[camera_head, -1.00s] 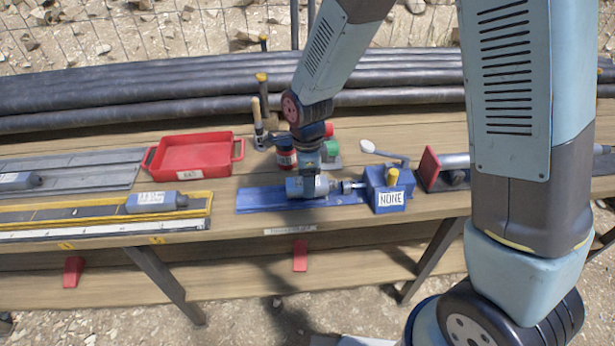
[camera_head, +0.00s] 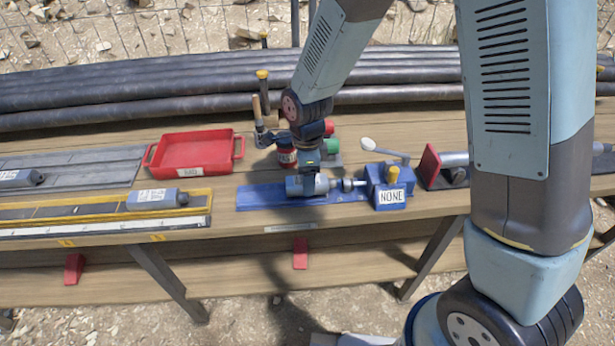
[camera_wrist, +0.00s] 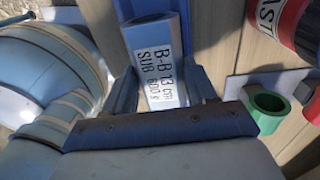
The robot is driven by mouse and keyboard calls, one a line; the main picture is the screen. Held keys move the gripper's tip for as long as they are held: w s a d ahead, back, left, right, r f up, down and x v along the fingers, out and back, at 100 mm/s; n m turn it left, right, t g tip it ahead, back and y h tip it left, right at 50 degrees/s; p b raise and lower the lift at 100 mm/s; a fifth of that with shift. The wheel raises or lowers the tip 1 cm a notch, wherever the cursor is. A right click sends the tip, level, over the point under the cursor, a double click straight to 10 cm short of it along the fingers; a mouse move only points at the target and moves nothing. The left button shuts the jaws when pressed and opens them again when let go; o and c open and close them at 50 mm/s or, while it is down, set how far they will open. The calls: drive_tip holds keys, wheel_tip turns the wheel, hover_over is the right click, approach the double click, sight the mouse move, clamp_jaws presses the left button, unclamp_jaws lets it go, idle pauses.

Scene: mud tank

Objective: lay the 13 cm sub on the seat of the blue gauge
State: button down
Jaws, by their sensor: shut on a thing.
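The 13 cm sub (camera_head: 296,186) is a grey-blue cylinder lying on its side over the blue gauge's long flat seat (camera_head: 255,198). In the wrist view the sub (camera_wrist: 160,62) shows its label, "B-B 13 cm SUB", between the jaws. My gripper (camera_head: 311,182) comes down from above and is shut on the sub. The sub looks level and at or very close to the seat; I cannot tell if it touches. The gauge's block (camera_head: 388,187), with a yellow knob and a "NONE" sign, stands to the right, its plunger pointing at the sub.
Another grey sub (camera_head: 155,199) lies on the yellow-edged rack (camera_head: 60,212) at left. A red tray (camera_head: 190,155) stands behind it. A red plate (camera_head: 429,167) is to the right. Black pipes line the back.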

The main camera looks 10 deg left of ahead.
drive_tip(key=shift+f, duration=0.3)
unclamp_jaws()
idle(0.6)
drive_tip(key=shift+r, duration=3.5)
